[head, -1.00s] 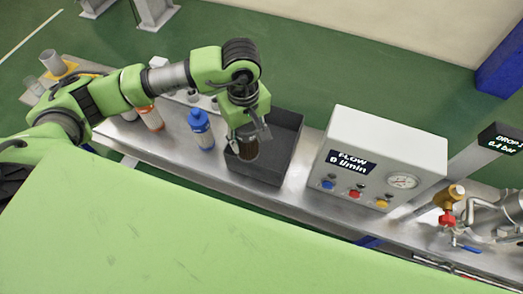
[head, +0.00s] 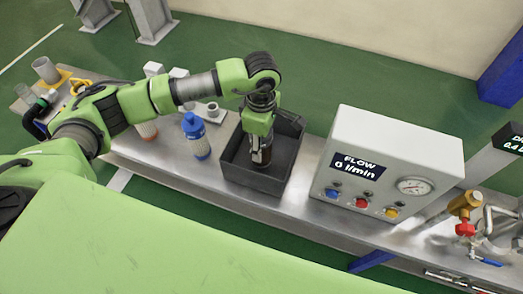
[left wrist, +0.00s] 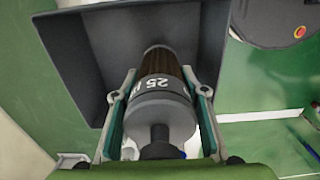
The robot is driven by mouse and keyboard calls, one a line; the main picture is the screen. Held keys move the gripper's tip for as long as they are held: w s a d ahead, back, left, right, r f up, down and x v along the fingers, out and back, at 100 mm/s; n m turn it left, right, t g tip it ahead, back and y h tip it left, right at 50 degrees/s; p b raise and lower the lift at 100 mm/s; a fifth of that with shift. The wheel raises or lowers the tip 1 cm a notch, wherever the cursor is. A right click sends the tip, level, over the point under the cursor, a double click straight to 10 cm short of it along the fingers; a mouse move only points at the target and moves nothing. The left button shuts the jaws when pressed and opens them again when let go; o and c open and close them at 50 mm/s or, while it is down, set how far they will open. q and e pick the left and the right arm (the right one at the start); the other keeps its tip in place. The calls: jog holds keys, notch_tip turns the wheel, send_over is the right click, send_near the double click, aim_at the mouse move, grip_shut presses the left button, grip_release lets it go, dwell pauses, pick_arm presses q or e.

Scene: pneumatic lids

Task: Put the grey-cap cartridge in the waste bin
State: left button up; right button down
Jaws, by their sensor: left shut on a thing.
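My left gripper (head: 261,158) points down inside the dark grey waste bin (head: 237,172). It is shut on the grey-cap cartridge (head: 266,149), which has a brown pleated body. In the left wrist view the cartridge's grey cap (left wrist: 160,112) bears the print "25" and sits between the two fingers (left wrist: 160,105). Its brown end points into the bin (left wrist: 75,50). I cannot tell whether the cartridge touches the bin floor. My right gripper is not in view.
A blue-capped bottle (head: 196,138) stands on the metal bench left of the bin. A white flow panel (head: 390,150) with coloured buttons and a gauge stands to the right. Pipes and valves (head: 466,212) are at the far right.

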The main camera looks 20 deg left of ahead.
pick_arm(q)
jog(key=shift+f, duration=1.6)
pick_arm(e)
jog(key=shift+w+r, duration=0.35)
pick_arm(q)
jog(key=shift+f, duration=0.1)
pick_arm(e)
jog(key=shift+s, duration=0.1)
pick_arm(q)
jog(key=o, duration=1.4)
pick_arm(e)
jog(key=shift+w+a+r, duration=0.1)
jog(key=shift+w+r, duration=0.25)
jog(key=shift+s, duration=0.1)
pick_arm(q)
notch_tip(320, 180, up, 12)
jog(key=shift+f+p, duration=0.1)
jog(key=shift+p, duration=0.25)
jog(key=shift+s+r, duration=0.1)
jog(key=shift+r, duration=0.1)
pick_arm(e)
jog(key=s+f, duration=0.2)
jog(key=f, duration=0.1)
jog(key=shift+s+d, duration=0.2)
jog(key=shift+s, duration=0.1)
